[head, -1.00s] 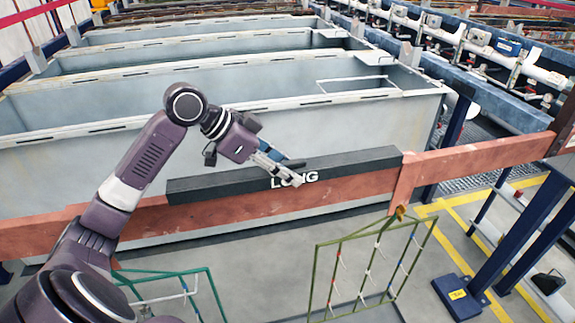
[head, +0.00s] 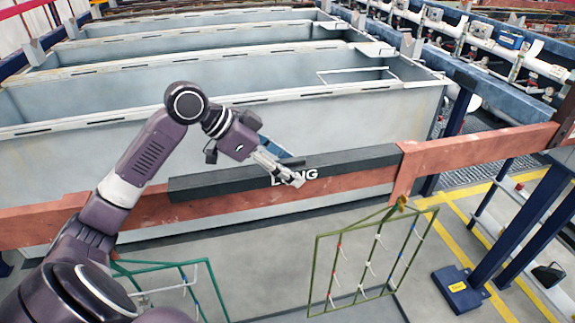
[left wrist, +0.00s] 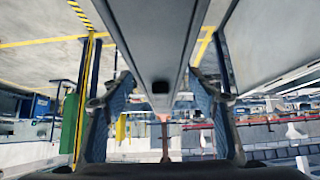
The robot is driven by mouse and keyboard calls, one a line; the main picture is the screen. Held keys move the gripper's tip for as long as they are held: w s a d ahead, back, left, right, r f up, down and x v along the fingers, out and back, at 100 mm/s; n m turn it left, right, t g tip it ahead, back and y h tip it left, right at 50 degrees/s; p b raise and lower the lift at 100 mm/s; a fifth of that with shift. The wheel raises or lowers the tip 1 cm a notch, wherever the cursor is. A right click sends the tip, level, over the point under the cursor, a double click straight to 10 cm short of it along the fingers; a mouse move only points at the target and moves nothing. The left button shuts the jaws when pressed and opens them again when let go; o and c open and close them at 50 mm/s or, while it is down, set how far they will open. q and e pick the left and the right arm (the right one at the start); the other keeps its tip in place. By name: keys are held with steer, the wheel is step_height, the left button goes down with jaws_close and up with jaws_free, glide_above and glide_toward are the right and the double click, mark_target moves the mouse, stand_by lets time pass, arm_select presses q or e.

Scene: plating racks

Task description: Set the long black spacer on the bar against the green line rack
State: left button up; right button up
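The olive-green wire rack (head: 314,268) hangs below the bar at right. My right gripper is not in view.
A teal-green rack (head: 208,283) hangs at lower left, partly behind my arm. Grey tanks (head: 300,130) stand just behind the bar. A blue post foot (head: 458,292) is on the floor at right. Bare floor lies between the racks.

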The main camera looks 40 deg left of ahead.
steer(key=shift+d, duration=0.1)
arm_select(q)
steer(key=v, duration=1.2)
steer(key=shift+s, duration=0.1)
